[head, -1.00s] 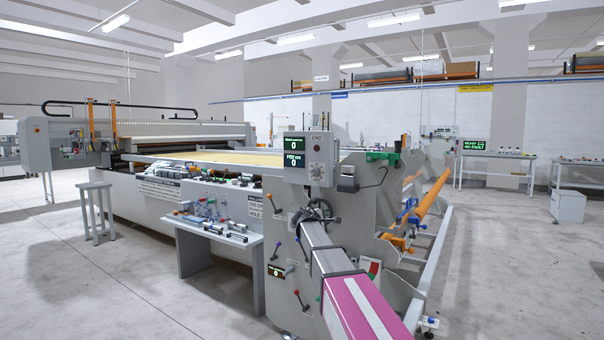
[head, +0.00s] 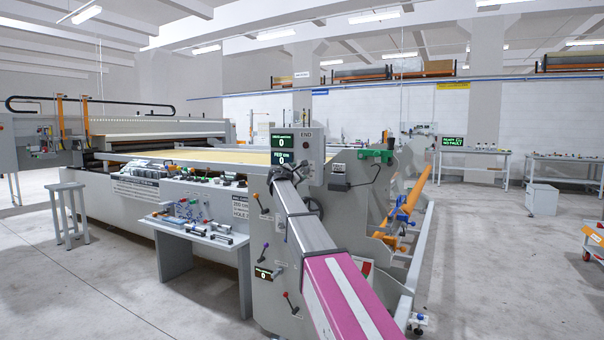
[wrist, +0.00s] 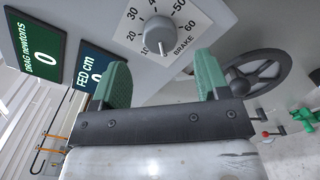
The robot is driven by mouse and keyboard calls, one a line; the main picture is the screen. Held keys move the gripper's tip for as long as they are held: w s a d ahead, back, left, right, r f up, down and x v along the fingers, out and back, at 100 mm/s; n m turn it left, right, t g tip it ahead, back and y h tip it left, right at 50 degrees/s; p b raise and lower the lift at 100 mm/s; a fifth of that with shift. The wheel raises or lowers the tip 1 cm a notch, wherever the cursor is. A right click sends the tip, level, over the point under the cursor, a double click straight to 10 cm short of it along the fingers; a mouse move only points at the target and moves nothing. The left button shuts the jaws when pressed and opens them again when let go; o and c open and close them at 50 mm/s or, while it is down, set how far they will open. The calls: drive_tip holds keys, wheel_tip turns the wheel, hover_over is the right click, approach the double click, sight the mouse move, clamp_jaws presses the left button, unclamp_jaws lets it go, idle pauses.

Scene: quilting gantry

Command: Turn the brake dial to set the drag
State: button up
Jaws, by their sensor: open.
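The brake dial (wrist: 157,33) is a round grey knob on a white scale plate marked in tens, with 10 to 60 partly readable, above the word BRAKE. Its pale mark points down in the wrist view, near the 10 end. My gripper (wrist: 162,78) has green fingers spread apart and empty. The dial shows beyond the fingertips, in line with the gap, and looks untouched. The drag display (wrist: 42,52) reads 0. In the head view my gripper (head: 284,172) is in front of the control box (head: 315,150); the dial is not clear there.
The fed display (wrist: 92,67) reads 0 beside the drag display. A black handwheel (wrist: 258,72) is right of the gripper in the wrist view. Open floor (head: 100,290) lies at left.

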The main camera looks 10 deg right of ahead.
sight(304, 171)
drive_tip(key=x, duration=0.4)
drive_tip(key=shift+w+d, duration=0.15)
drive_tip(key=shift+w, duration=0.2)
drive_tip(key=c, duration=0.9)
drive_tip(key=shift+c, duration=0.2)
drive_tip(key=shift+m, duration=0.3)
